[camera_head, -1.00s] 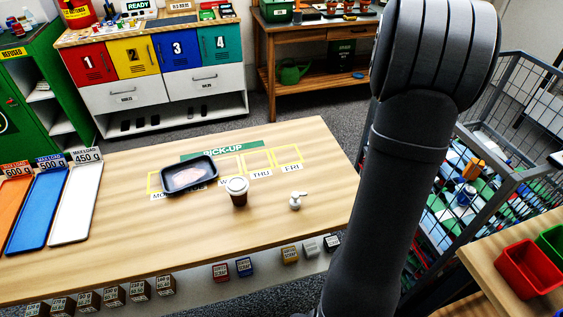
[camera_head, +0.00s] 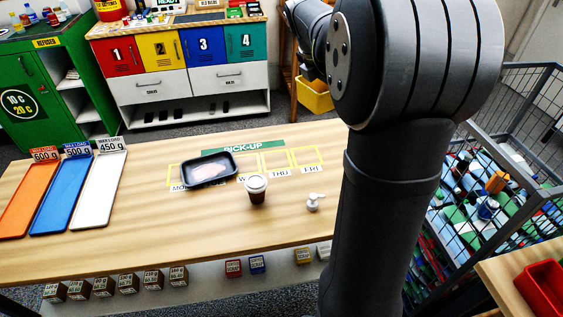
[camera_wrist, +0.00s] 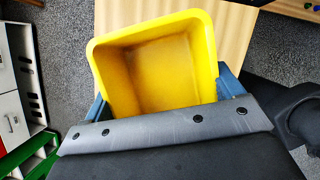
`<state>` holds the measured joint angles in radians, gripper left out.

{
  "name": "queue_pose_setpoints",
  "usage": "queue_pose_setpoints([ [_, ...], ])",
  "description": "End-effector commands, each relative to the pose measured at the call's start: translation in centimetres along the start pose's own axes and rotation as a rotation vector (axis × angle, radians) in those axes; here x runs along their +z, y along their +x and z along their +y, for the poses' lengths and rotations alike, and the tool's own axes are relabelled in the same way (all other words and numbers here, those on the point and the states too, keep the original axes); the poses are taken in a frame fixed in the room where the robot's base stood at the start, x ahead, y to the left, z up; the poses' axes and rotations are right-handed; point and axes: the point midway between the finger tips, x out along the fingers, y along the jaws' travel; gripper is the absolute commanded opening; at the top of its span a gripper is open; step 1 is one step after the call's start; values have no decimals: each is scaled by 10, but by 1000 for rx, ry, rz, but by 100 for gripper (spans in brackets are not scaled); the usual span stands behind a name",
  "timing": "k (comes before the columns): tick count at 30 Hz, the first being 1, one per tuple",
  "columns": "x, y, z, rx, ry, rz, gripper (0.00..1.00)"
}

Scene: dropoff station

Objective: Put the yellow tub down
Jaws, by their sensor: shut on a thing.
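The yellow tub (camera_wrist: 145,78) fills the upper middle of the wrist view and looks empty inside. Blue fingers of my gripper (camera_wrist: 164,96) lie on both sides of it, shut on it. In the wrist view, a light wooden surface and grey floor lie beyond and below the tub. I cannot tell how high it hangs.
Numbered lockers (camera_head: 190,55) stand behind. A wire cage (camera_head: 500,150) stands at right.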

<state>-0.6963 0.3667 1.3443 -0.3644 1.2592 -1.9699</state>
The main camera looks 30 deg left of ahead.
Motion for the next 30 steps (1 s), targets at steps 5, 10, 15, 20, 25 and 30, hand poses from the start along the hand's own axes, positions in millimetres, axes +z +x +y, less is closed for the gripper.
queue_pose_setpoints([
  [5, -22, 51, -1, -5, -3, 3, 63],
  [10, -43, 104, -1, -5, -3, 3, 63],
  [15, -56, 135, -1, -3, -1, 1, 63],
  [20, -70, 148, 12, -1, -3, 1, 63],
  [25, -99, 161, 44, -1, -5, 1, 63],
  [30, -126, 173, 75, 0, -4, 0, 63],
])
